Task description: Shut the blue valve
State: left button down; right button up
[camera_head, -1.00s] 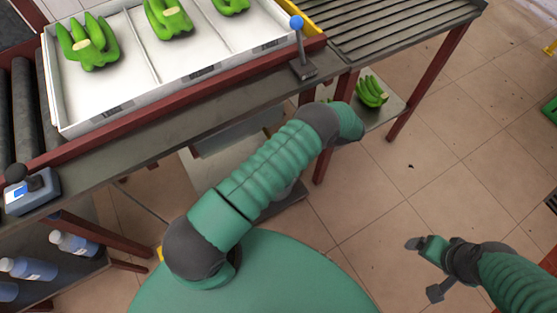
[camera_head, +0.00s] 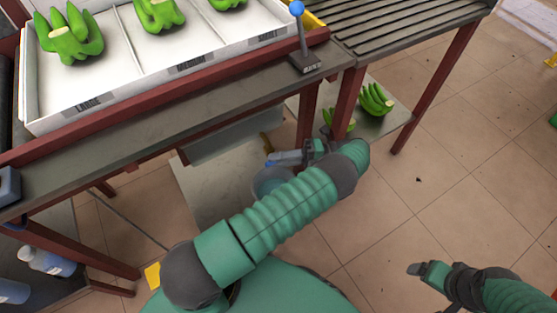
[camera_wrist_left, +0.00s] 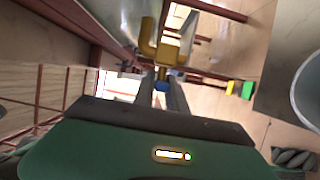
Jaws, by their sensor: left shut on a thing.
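The blue valve (camera_wrist_left: 161,86) shows as a small blue piece between my left fingers in the left wrist view, below a yellow pipe (camera_wrist_left: 150,50). In the head view the blue valve (camera_head: 270,162) is at the tip of my left gripper (camera_head: 281,159), under the bench. My left gripper (camera_wrist_left: 160,95) is shut on the valve, and its fingers hide part of it. My right gripper (camera_head: 421,269) hangs empty over the floor at the lower right; its finger gap is not clear.
A grey bucket (camera_head: 268,181) stands just below the valve, partly behind my left arm. The bench (camera_head: 180,105) is above, with a white tray (camera_head: 122,93) of green bananas and a blue-knobbed lever (camera_head: 298,30). Red legs (camera_head: 345,103) stand close to my left arm.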

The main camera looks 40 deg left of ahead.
pick_arm(q)
jog(key=shift+w, duration=0.1)
jog(key=c, duration=1.4)
grip_release()
jog(key=shift+f, duration=0.1)
jog(key=shift+o, duration=0.2)
jog(key=shift+a, duration=0.1)
jog(key=shift+r, duration=0.35)
notch_tip(320, 180, up, 3)
jog(key=p, duration=0.2)
jog(key=shift+r+p, duration=0.15)
jog(key=shift+p, duration=0.15)
jog(key=s+d+p, duration=0.5)
jog(key=s+d, duration=0.4)
jog(key=s, duration=0.4)
jog(key=shift+r+p, duration=0.3)
jog(key=shift+r, duration=0.15)
